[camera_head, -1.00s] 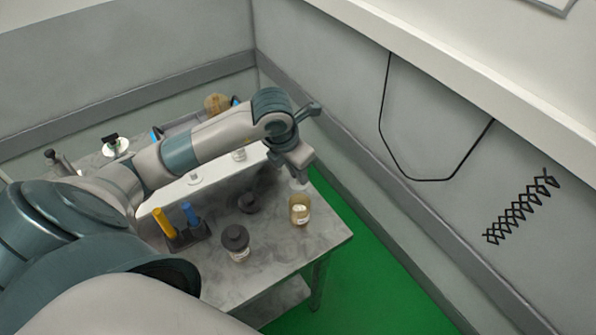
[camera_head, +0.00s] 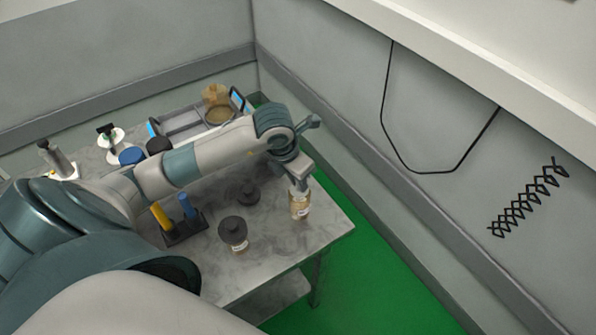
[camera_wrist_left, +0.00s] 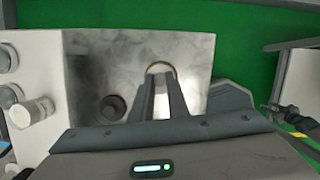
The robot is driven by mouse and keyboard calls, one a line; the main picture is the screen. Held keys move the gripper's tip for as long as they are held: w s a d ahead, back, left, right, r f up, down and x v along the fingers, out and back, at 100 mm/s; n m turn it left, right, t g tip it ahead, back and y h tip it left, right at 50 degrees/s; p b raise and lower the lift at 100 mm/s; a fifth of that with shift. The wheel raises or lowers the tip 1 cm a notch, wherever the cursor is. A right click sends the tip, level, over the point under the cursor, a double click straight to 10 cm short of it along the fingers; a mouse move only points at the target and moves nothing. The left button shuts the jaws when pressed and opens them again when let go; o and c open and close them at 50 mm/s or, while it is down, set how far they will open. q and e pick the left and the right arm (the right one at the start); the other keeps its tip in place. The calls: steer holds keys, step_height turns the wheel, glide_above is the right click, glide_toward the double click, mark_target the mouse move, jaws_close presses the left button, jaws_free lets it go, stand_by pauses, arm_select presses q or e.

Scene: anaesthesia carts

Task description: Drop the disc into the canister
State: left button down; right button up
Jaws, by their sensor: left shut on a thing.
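The canister (camera_head: 299,208) is a small amber jar with a pale label, upright near the table's right corner. Its round rim (camera_wrist_left: 160,66) shows just past my fingertips in the left wrist view. My left gripper (camera_head: 301,187) points down at the mouth of the canister, at or just above it. Its fingers (camera_wrist_left: 162,92) are close together and shut on the disc. The disc itself is hardly visible, hidden by the fingers, and I cannot tell how far it is from the rim. My right gripper is not in view.
A black-lidded jar (camera_head: 234,237) and a dark knobbed object (camera_head: 249,192) stand left of the canister. A dark rack (camera_head: 186,229) holds a yellow and a blue piece. A grey tray (camera_head: 184,128) lies at the back. The table's front right is clear.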

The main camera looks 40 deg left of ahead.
arm_select(q)
steer(key=shift+f, duration=0.35)
steer(key=c, duration=1.6)
jaws_free()
steer(key=shift+c, duration=0.2)
steer(key=shift+r+p, duration=1.8)
steer(key=shift+r, duration=1.7)
